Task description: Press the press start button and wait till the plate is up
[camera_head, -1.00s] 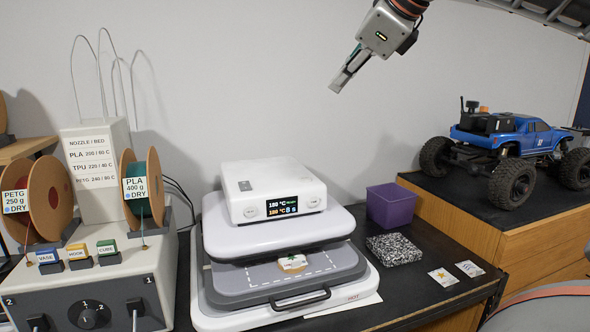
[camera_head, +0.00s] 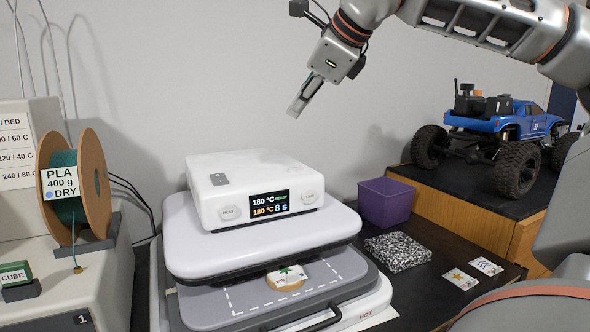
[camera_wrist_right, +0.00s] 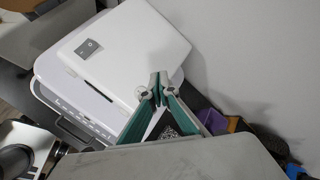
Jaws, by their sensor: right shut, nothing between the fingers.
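The heat press has a white control box (camera_head: 255,190) over a light grey upper plate (camera_head: 262,240). The upper plate is raised, with a gap above the lower plate (camera_head: 210,310). The box's display (camera_head: 268,203) reads 180 °C, READY and 8 s, between two round buttons. My right gripper (camera_head: 295,113) is shut and empty, above and behind the box, touching nothing.
A purple bin (camera_head: 385,202), a speckled block (camera_head: 398,251) and two small cards (camera_head: 460,279) lie right of the press. A blue RC truck (camera_head: 497,135) stands on a cabinet farther right. A filament spool (camera_head: 75,190) stands at left. The air above the box is clear.

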